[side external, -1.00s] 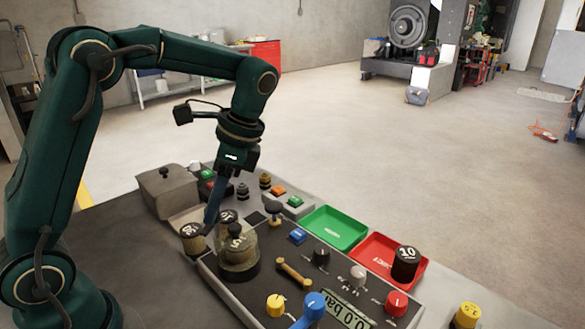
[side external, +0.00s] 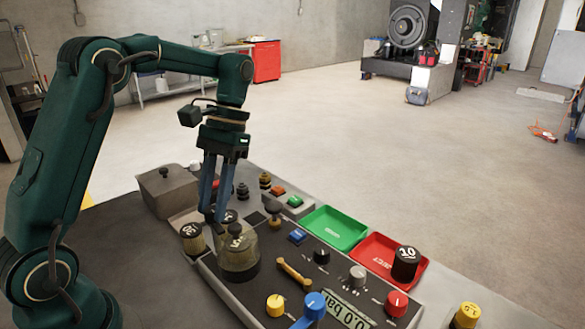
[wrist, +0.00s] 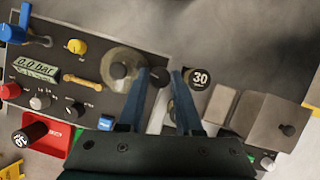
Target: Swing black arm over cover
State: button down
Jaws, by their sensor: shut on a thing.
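The cover (side external: 238,262) is a cloudy, rounded dome with a black knob on top, on the dark panel. It also shows left of my fingers in the wrist view (wrist: 122,52). My gripper (side external: 213,218) points down just left of the cover in the side view. In the wrist view my gripper's fingertips (wrist: 163,74) lie between the cover and a black weight marked 30. It is shut on the black arm (side external: 217,228), a small dark piece beside the cover, mostly hidden by the fingers. The arm's full length cannot be made out.
Weights stand close by, one (side external: 192,240) left of the cover and a 30 weight (wrist: 198,78) beside my fingers. A grey box (side external: 168,192) is behind left. Green (side external: 335,228) and red (side external: 375,250) trays lie right. A yellow handle (side external: 294,274) and knobs crowd the panel.

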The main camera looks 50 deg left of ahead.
aim_at(212, 208)
jog(key=shift+a+n+h, duration=0.1)
jog(key=shift+n+h, duration=0.2)
jog(key=shift+n, duration=0.6)
jog(key=c, duration=0.6)
grip_release()
jog(key=shift+r, duration=0.1)
jog(key=shift+v, duration=1.75)
jog(key=shift+w+a+r, duration=0.1)
jog(key=shift+w+r, duration=0.1)
jog(key=shift+r, duration=0.45)
